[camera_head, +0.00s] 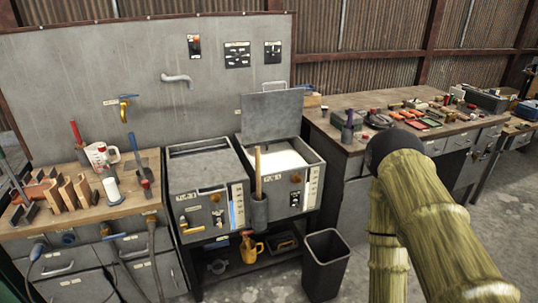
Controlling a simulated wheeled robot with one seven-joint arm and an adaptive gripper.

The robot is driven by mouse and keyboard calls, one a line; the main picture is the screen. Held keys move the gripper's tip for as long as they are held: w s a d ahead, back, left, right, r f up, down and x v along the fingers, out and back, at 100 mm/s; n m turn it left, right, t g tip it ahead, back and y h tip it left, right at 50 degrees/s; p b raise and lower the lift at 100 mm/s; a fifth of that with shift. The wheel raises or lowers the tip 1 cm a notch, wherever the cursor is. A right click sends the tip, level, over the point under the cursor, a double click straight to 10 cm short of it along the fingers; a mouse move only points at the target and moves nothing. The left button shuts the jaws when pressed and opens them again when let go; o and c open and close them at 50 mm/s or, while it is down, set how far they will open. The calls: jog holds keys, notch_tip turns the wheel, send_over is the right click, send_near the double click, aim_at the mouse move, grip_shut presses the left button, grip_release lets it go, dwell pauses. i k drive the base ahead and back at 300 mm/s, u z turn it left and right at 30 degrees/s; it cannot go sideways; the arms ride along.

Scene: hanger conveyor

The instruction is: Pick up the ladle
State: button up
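No ladle can be made out for certain. A pale wooden handle (258,172) stands upright out of a dark grey cylindrical cup or holder (259,210) at the front of the metal twin-tank unit (201,212). It may be the ladle's handle; its lower end is hidden. My arm, with bamboo-like texture, fills the lower right and covers part of the right-hand bench. My gripper does not show, so I cannot see its state or its place relative to the handle.
The unit's right tank holds white material (284,160) under a raised lid (271,115). A wooden worktop (84,212) with tools and a white jug (101,155) is at left. A cluttered bench (350,102) is at right. A black bin (325,262) stands on the floor.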

aim_at(142, 173)
jog(key=u, duration=0.4)
jog(key=k, duration=0.55)
jog(key=u, duration=1.7)
jog(key=i, duration=0.65)
jog(key=u, duration=0.6)
jog(key=i, duration=0.7)
jog(key=z, duration=0.85)
jog(key=i, duration=0.65)
jog(key=z, duration=0.7)
